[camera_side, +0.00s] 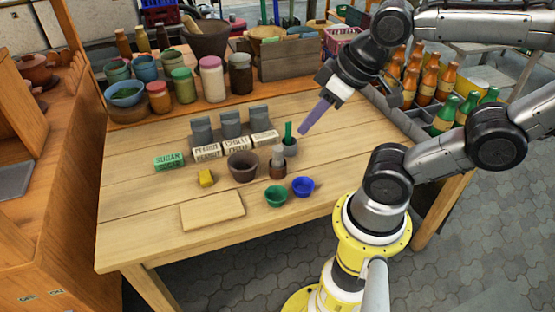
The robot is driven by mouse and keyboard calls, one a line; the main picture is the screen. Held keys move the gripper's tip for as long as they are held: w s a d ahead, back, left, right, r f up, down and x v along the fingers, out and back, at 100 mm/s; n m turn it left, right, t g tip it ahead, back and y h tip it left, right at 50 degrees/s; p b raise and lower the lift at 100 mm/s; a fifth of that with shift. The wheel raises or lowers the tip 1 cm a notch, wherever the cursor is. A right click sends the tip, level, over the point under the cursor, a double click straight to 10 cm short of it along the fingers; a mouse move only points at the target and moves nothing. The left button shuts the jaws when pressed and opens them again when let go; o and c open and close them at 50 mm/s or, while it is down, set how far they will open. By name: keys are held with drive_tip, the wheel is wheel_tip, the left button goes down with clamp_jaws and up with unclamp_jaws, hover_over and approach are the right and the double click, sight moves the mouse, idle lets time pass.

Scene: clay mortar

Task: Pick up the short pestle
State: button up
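A short stubby piece (277,153), pale on top, stands upright in or on a small brown base (278,170) right of the clay mortar; it looks like the short pestle, but it is too small to be sure. The brown clay mortar (243,166) stands upright on the table. My gripper (318,112) is above the table, up and right of these things and apart from them. A flat purple bar reaches down-left from its white mount. I cannot tell whether this bar is a finger or a held thing, nor whether the gripper is open.
A grey cup with a green stick (289,132) stands behind the short piece. Green (276,196) and blue (303,186) bowls are in front. Bottle crates (440,90) line the right.

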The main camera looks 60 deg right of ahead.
drive_tip(key=shift+o, duration=0.3)
drive_tip(key=o, duration=1)
